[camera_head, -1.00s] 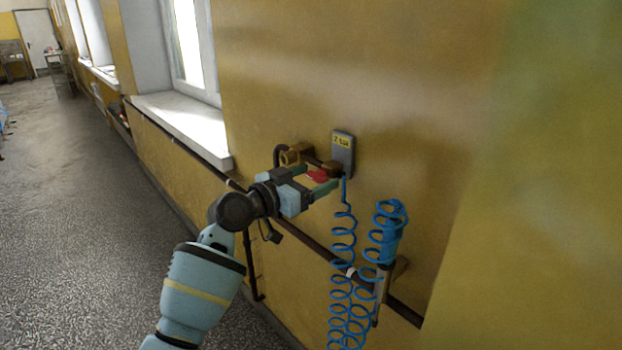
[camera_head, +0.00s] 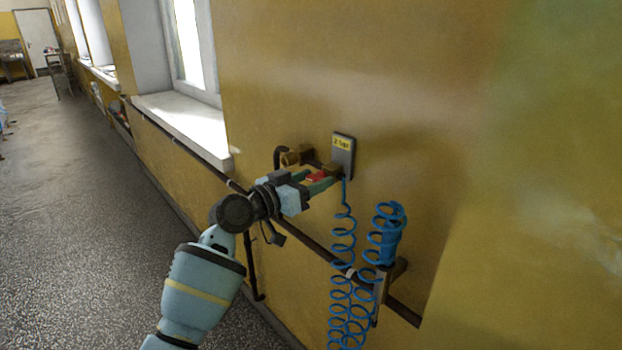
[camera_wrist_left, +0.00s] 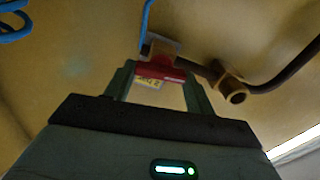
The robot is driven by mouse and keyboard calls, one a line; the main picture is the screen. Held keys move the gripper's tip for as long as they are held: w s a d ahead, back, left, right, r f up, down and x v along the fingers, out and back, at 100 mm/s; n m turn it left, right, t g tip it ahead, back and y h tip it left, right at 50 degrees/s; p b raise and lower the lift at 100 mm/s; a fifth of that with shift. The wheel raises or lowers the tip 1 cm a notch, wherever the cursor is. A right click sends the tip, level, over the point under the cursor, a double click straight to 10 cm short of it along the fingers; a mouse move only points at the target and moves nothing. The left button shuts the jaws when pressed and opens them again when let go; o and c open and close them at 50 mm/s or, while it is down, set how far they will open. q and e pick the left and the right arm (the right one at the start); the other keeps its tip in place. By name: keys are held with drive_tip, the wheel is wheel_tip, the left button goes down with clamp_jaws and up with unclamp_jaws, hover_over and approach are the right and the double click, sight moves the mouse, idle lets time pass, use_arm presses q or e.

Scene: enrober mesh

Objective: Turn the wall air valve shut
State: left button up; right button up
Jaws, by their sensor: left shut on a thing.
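The fingers partly hide the handle in the head view. My right gripper is not in view.
A coiled blue hose (camera_head: 343,240) hangs from the valve, and another blue coil (camera_head: 388,235) hangs to its right. A dark pipe (camera_head: 310,247) runs along the yellow wall below. A brass fitting (camera_head: 293,156) is left of the valve. A window sill (camera_head: 185,125) juts out further left.

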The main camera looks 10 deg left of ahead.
use_arm(q)
drive_tip(key=n+p, duration=0.2)
drive_tip(key=n, duration=0.2)
drive_tip(key=shift+r, duration=0.15)
drive_tip(key=n+p, duration=0.1)
drive_tip(key=n, duration=0.4)
drive_tip(key=shift+a+p, duration=0.1)
drive_tip(key=shift+p, duration=0.25)
drive_tip(key=n+p, duration=0.1)
drive_tip(key=n, duration=0.2)
drive_tip(key=shift+w+n, duration=0.1)
drive_tip(key=shift+n, duration=0.2)
drive_tip(key=n+p, duration=0.1)
drive_tip(key=n, duration=0.1)
drive_tip(key=shift+f+n, duration=0.2)
drive_tip(key=shift+n, duration=0.2)
drive_tip(key=shift+f+n, duration=0.1)
drive_tip(key=shift+n, duration=0.4)
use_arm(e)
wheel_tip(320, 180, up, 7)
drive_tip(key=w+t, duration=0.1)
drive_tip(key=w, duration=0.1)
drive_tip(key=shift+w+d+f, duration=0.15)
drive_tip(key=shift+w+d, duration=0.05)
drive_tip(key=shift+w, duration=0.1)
use_arm(q)
drive_tip(key=shift+p, duration=0.3)
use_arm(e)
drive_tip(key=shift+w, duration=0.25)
